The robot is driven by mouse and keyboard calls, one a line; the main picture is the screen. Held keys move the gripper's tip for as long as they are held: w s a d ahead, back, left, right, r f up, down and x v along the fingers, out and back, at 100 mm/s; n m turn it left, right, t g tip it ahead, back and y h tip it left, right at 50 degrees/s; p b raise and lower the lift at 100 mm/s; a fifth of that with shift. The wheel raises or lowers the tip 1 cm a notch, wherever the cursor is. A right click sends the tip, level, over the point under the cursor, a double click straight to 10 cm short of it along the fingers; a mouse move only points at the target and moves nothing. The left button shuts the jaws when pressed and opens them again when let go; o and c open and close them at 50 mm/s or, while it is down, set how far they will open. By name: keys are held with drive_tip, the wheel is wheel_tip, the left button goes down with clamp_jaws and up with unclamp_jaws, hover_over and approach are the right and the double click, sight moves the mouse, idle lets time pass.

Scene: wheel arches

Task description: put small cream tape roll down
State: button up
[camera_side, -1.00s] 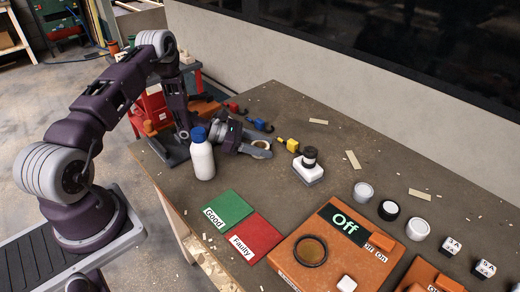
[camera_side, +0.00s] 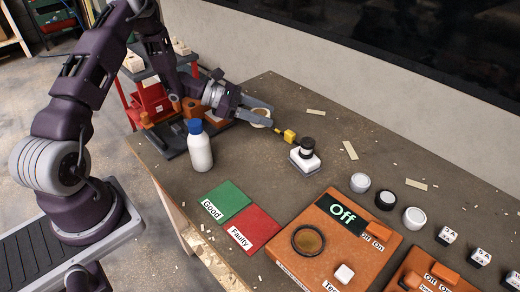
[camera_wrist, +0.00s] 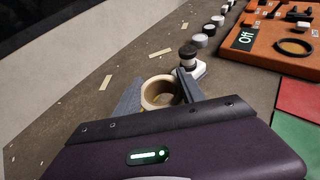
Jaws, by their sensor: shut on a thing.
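The small cream tape roll (camera_wrist: 161,92) is between the two fingers of my gripper (camera_wrist: 160,98) in the wrist view, its open ring facing the camera. In the side view the tape roll (camera_side: 261,121) shows pale between the fingertips of my gripper (camera_side: 259,114), near the far left part of the table. My gripper is shut on the roll. I cannot tell whether the roll touches the table or is slightly above it.
A yellow connector (camera_side: 287,135) and a white block with a black knob (camera_side: 305,158) stand just right of my gripper. A blue-capped white bottle (camera_side: 199,150) stands in front. Green (camera_side: 227,202) and red (camera_side: 254,229) mats lie nearer. Bare table (camera_side: 265,90) lies behind.

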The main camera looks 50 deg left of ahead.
drive_tip(key=s+d+m+g+h, duration=0.3)
drive_tip(key=s+d+m+g, duration=0.25)
drive_tip(key=d, duration=0.35)
drive_tip(key=m+g, duration=0.4)
drive_tip(key=g, duration=0.1)
hover_over(262, 192)
drive_tip(key=shift+m+g, duration=0.25)
drive_tip(key=shift+m, duration=0.1)
wheel_tip(262, 192, down, 10)
drive_tip(key=shift+s+d+r, duration=0.1)
drive_tip(key=shift+r, duration=0.1)
drive_tip(key=shift+f, duration=0.15)
drive_tip(key=shift+f, duration=0.1)
drive_tip(key=o, duration=1.3)
drive_tip(key=shift+o, duration=0.3)
